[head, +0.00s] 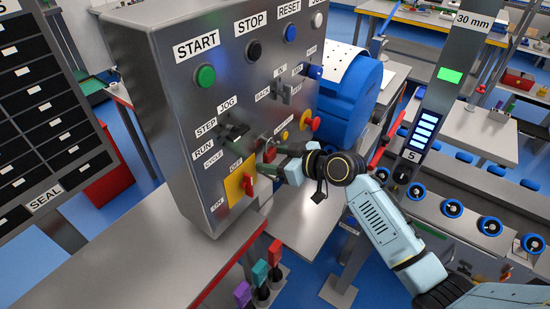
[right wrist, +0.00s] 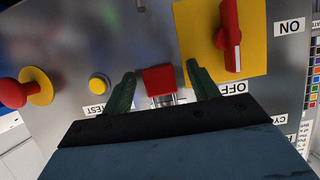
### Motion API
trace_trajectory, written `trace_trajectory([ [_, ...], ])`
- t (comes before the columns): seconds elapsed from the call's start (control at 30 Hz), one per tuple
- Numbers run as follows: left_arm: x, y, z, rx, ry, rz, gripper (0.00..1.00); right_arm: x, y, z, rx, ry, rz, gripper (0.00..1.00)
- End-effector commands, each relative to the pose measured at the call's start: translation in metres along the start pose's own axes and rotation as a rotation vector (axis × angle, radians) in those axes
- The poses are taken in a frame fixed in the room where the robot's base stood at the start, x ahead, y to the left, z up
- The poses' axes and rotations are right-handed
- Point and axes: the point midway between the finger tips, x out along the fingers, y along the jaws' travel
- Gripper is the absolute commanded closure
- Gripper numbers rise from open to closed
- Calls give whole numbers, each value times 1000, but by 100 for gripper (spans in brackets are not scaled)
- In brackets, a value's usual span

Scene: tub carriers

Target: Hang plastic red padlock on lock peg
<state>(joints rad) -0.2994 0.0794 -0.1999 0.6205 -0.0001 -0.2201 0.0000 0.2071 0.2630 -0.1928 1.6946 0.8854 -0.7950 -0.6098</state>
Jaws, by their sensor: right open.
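A small red padlock (head: 269,154) is close to the front of the grey control panel (head: 178,125), beside the yellow plate with the red ON/OFF handle (head: 249,186). In the right wrist view the padlock's red body (right wrist: 159,79) is between my fingers, with its silver shackle (right wrist: 164,101) on the side toward the gripper's palm. My right gripper (head: 268,159) is open. In the right wrist view its two dark green fingers (right wrist: 161,69) stand on either side of the padlock, with gaps showing. I cannot make out the lock peg or whether the shackle is around it. My left gripper is not in view.
A red emergency button (head: 315,124) and a small yellow TEST button (head: 284,135) stick out beside the padlock. Selector levers (head: 234,131) are above. A bench (head: 135,250) is below. Colored-handled tools (head: 260,271) stand in front of the bench.

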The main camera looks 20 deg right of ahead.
Motion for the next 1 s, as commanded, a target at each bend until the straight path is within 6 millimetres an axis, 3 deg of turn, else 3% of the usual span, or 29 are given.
trace_trajectory([
  [0.13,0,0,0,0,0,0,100,0,0,-1,0,2,1,27],
  [1.0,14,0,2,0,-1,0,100,6,0,13,-1,5,1,27],
])
